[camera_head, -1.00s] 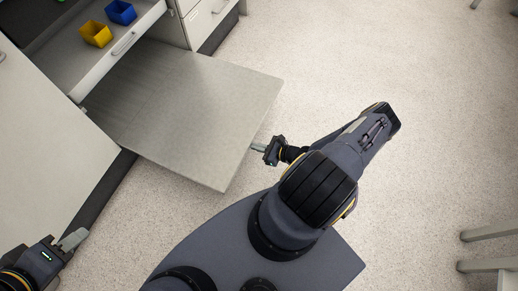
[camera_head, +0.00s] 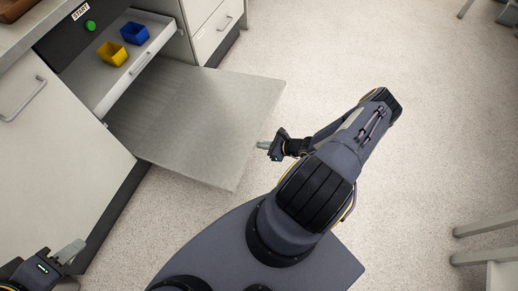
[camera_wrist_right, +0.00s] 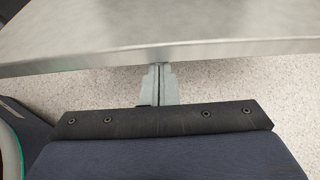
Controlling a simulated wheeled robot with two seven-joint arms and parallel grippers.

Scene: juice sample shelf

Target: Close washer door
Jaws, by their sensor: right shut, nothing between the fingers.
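The washer door (camera_head: 195,120) is a flat grey metal panel, folded down and open, reaching out from the cabinet front over the floor. Its edge (camera_wrist_right: 160,52) spans the right wrist view. My right gripper (camera_head: 262,145) is shut and empty at the door's outer right edge. In the right wrist view its fingertips (camera_wrist_right: 160,68) come right up to that edge; I cannot tell whether they touch. My left gripper (camera_head: 75,248) is at the lower left, away from the door and near the cabinet base. Its fingers are too unclear to judge.
Above the door, a pulled-out drawer (camera_head: 118,82) holds a yellow bin (camera_head: 112,53) and a blue bin (camera_head: 134,33). A green button (camera_head: 90,25) sits by a START label (camera_head: 80,12). Cabinets stand either side. Open floor (camera_head: 400,170) lies right, with stool legs (camera_head: 485,240) at the edge.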

